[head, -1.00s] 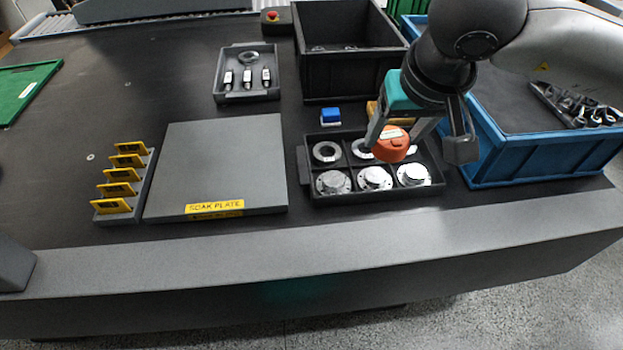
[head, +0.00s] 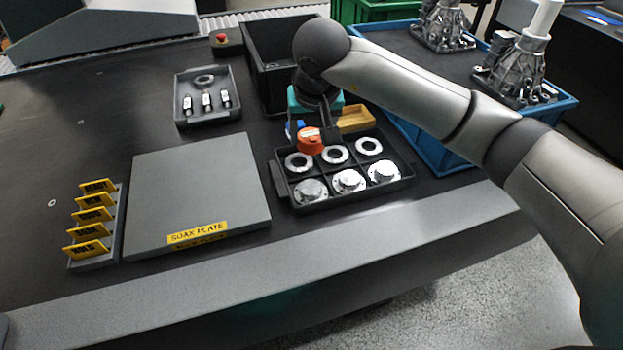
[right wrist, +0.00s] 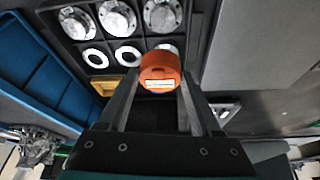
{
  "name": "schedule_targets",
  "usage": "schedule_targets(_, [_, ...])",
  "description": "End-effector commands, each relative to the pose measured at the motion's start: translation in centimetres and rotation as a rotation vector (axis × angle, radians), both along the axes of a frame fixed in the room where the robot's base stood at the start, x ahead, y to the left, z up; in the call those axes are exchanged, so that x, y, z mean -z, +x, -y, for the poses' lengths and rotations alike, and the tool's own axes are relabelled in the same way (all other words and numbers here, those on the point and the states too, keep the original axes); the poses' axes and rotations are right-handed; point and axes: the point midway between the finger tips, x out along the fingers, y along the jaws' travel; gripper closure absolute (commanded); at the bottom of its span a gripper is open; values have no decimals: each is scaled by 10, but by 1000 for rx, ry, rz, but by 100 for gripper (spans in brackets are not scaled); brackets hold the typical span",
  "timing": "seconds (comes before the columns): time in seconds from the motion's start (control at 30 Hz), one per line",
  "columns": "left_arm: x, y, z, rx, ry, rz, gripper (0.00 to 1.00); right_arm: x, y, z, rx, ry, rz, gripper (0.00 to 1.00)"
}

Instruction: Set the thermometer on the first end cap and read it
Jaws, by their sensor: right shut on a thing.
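The orange thermometer (head: 311,141), round with a white label, is held between the fingertips of my right gripper (head: 310,132). In the right wrist view the thermometer (right wrist: 160,72) sits between the two fingers of that gripper (right wrist: 160,84). It appears above the back edge of a black divided tray (head: 283,182), close to the left ring (head: 299,162). Three silver end caps (head: 311,190) stand in the tray's front row; they also show in the right wrist view (right wrist: 117,18). The thermometer's display cannot be read. My left gripper is out of view.
The grey soak plate (head: 198,190) lies left of the tray, beside a rack of yellow tags (head: 93,214). A yellow block (head: 355,118) and a blue block (head: 293,128) are behind the tray. A black bin (head: 270,75) and a blue crate (head: 440,150) stand near.

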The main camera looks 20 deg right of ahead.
Motion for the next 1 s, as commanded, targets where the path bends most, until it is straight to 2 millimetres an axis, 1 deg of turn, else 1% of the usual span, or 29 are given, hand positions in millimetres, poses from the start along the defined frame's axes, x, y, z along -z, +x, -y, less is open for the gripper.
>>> schedule_targets(0.03, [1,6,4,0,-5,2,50,16,-1,0,0,1,-4,93])
schedule_targets(0.1, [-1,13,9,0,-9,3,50,31,-1,0,0,0,-4,93])
schedule_targets(0.2, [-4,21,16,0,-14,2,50,51,-1,0,0,0,-3,93])
schedule_targets(0.3, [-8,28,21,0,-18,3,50,65,-1,0,1,1,-2,93])
schedule_targets(0.57, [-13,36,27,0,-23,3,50,82,0,0,-1,0,0,93])
schedule_targets(0.8, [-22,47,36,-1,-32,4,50,110,0,0,1,1,-2,93])
schedule_targets(0.9, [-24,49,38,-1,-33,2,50,114,0,0,0,0,1,93])
schedule_targets(1.0, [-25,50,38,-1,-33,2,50,115,0,0,-1,-1,2,93])
